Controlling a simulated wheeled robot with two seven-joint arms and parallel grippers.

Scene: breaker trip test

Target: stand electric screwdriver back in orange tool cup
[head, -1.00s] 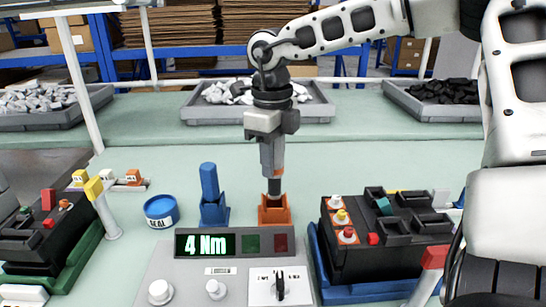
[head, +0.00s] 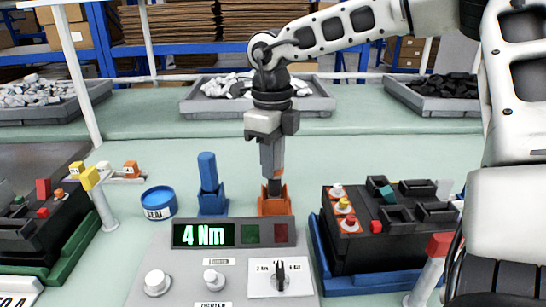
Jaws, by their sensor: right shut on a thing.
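My right gripper (head: 271,155) is shut on the electric screwdriver and points straight down over the bench. Only a short dark part of the screwdriver (head: 275,186) shows below the fingers; the rest is hidden by the gripper and the cup. The orange tool cup (head: 275,207) stands behind the grey control panel, directly under the gripper. The screwdriver is upright, with its lower end inside the cup's mouth; I cannot tell whether it touches the bottom. My left gripper is not in view.
A blue tool (head: 208,172) stands in a blue cup (head: 212,204) just left, beside a blue SEAL tin (head: 159,203). The control panel (head: 222,270) reading 4 Nm is in front. A black breaker (head: 365,245) in a blue holder stands right. The bench behind is clear up to the grey trays.

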